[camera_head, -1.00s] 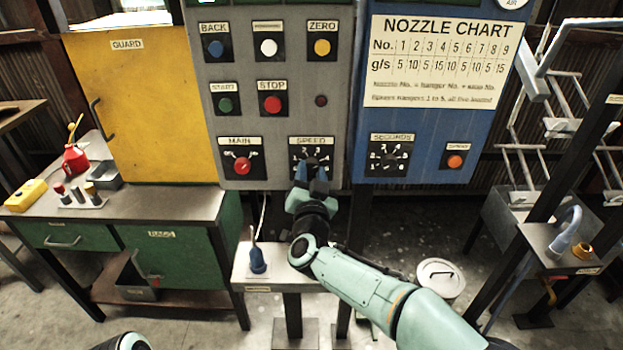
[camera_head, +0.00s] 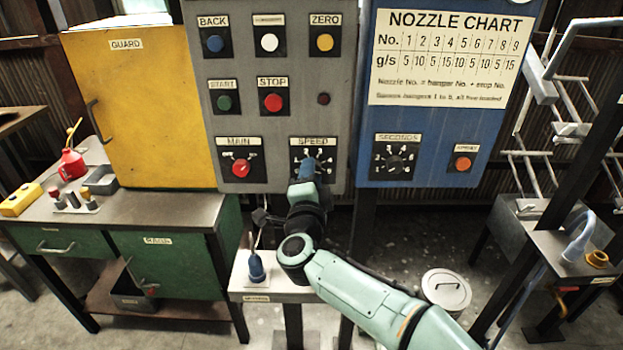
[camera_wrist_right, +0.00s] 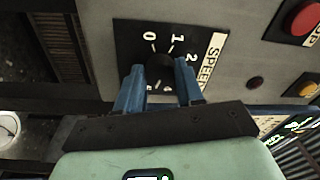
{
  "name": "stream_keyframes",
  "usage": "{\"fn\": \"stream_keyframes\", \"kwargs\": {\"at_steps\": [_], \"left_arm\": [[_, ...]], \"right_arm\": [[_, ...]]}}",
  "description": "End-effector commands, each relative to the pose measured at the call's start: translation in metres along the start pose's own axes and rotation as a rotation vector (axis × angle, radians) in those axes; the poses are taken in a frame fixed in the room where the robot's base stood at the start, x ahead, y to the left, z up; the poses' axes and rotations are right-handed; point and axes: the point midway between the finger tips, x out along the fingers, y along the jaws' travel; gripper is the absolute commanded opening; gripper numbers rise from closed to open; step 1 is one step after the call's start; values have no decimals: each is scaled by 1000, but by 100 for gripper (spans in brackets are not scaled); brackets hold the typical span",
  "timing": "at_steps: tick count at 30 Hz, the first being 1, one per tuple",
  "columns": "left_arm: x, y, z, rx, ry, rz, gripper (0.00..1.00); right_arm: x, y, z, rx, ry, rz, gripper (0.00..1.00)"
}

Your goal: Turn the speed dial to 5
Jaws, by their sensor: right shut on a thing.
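The speed dial is a black knob on a dark square plate (camera_head: 327,147) labelled SPEED, low on the grey control panel. In the right wrist view the knob (camera_wrist_right: 160,66) sits between the two blue fingers of my right gripper (camera_wrist_right: 158,85), which is shut on it. The marks 0, 1 and 2 show there; the higher marks are partly hidden by the fingers. In the head view my right gripper (camera_head: 307,172) covers much of the dial, so I cannot tell its setting. My left gripper is not in view.
The red MAIN switch (camera_head: 241,168) is left of the dial, and the STOP button (camera_head: 273,102) is above it. The SECONDS dial (camera_head: 395,160) is on the blue panel to the right. A small stand (camera_head: 275,284) with a blue bottle (camera_head: 257,267) is below.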

Motion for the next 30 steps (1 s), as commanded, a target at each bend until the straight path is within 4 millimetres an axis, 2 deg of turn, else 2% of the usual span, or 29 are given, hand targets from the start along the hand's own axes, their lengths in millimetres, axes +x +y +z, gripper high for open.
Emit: {"fn": "stream_keyframes", "kwargs": {"at_steps": [9, 23, 24, 26, 27, 30], "left_arm": [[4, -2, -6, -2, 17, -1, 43], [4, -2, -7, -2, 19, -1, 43], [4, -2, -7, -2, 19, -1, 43], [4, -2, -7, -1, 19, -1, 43], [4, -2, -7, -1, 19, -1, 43], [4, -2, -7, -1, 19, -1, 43]], "right_arm": [[0, 1, 1, 99, 4, 10, 6], [0, 0, 1, 114, 5, 11, 7], [0, 0, 1, 114, 5, 11, 40], [0, 0, 1, 113, 5, 10, 60], [0, 0, 1, 113, 5, 10, 62], [0, 0, 1, 112, 5, 10, 62]]}}
